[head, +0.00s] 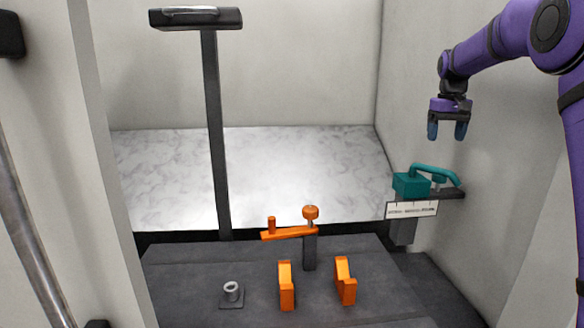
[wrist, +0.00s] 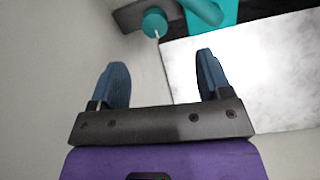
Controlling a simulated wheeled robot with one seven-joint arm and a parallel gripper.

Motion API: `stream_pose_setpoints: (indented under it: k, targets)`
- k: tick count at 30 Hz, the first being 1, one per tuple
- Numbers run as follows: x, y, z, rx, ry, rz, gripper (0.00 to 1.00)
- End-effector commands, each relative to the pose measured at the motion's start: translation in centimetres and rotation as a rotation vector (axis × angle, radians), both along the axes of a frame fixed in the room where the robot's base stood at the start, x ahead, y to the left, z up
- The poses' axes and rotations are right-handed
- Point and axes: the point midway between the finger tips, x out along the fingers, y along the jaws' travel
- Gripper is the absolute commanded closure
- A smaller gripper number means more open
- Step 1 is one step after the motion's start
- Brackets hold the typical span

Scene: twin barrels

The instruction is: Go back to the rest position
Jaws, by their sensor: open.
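My gripper (head: 447,130) hangs at the upper right of the head view, at the end of my purple arm. Its two blue fingers are apart, with nothing between them. It is above and apart from a teal handled device (head: 411,184) on a dark bracket by the right wall. In the wrist view my gripper (wrist: 158,82) shows open and empty, and part of the teal device (wrist: 207,10) is at the top edge, beyond the fingertips.
A dark base holds two orange blocks (head: 286,286), a post with an orange arm (head: 289,232) and a small grey cup (head: 232,291). A tall dark post (head: 215,130) stands at left. A white label (head: 411,209) is below the teal device. The marble surface (head: 290,170) is clear.

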Motion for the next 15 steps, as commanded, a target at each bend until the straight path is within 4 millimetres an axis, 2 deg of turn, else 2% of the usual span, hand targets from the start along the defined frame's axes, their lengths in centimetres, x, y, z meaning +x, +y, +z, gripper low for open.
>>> stream_pose_setpoints:
  k: [1, 6, 15]
  targets:
    - [-1.2, 0.9, 1.1, -0.002, -0.017, 0.004, 0.28]
    - [-6.0, 3.8, 3.8, -0.005, -0.070, 0.017, 0.28]
    - [-15.3, 8.5, 6.3, -0.007, -0.162, 0.039, 0.28]
